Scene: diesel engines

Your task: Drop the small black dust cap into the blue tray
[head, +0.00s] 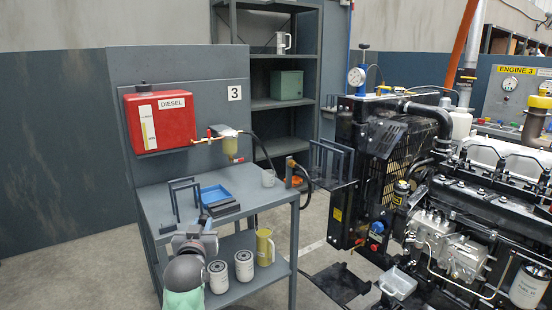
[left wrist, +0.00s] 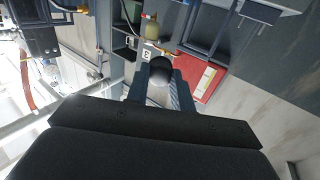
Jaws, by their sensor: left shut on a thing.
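In the left wrist view my left gripper (left wrist: 162,84) is shut on a round black dust cap (left wrist: 160,67), held between the fingertips. In the head view the cap is too small or hidden to make out. The blue tray lies on the bench top, apart from the gripper and a little behind it. My right gripper is not in view.
White filters (head: 244,266) and a yellow jug (head: 265,248) stand on the lower shelf. The engine (head: 470,215) is at the right.

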